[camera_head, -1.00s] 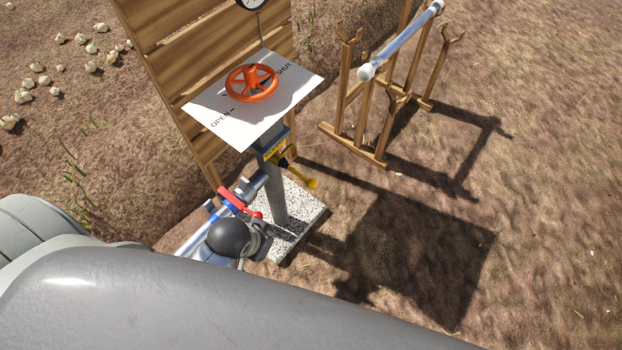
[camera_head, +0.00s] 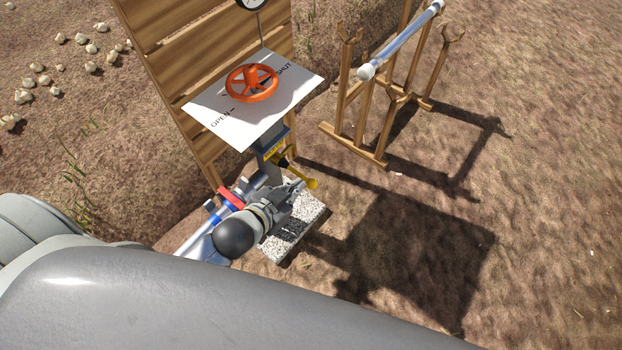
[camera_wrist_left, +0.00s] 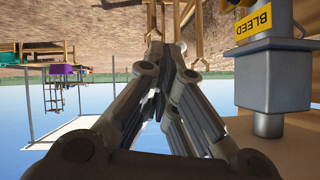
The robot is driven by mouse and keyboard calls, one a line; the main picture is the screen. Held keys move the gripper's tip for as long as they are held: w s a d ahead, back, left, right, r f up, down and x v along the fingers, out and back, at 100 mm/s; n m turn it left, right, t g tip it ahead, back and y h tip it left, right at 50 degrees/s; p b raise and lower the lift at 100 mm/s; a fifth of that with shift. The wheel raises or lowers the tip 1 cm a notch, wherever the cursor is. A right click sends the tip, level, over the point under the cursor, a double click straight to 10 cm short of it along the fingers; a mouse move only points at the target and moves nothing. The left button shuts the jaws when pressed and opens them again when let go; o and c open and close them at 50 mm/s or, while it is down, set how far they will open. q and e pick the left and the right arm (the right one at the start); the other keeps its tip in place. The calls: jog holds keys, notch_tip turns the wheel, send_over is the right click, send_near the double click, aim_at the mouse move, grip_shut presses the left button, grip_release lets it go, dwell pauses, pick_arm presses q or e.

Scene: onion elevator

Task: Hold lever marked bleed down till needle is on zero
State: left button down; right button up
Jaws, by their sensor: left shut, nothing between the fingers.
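The yellow lever (camera_head: 311,183) sticks out to the right from the post under the sloping white panel. A yellow label (camera_head: 274,151) sits above it, and the word BLEED reads on the label (camera_wrist_left: 254,22) in the left wrist view. My left gripper (camera_head: 299,186) is shut and empty, just below and left of the lever's end; I cannot tell if it touches. The shut fingers (camera_wrist_left: 165,15) also show in the left wrist view, left of the label. The gauge (camera_head: 251,3) is cut off by the top edge, so its needle reading cannot be told. My right gripper is not in view.
An orange handwheel (camera_head: 252,83) sits on the white panel (camera_head: 212,103) marked OPEN and SHUT. A red lever (camera_head: 231,199) on a pipe is partly hidden behind my left gripper. A wooden rack (camera_head: 357,151) holds a metal bar at right. Bare ground lies right.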

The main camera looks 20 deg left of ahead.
pick_arm(q)
send_over(311, 181)
jog(key=s+d, duration=0.1)
jog(key=s, duration=0.1)
notch_tip(311, 181, down, 6)
notch_tip(311, 181, down, 2)
jog(key=shift+a+f+b, duration=0.1)
jog(key=shift+b, duration=0.35)
jog(key=shift+w+a+f, duration=0.1)
jog(key=shift+w+f, duration=0.05)
jog(key=shift+f, duration=0.45)
jog(key=shift+f, duration=0.1)
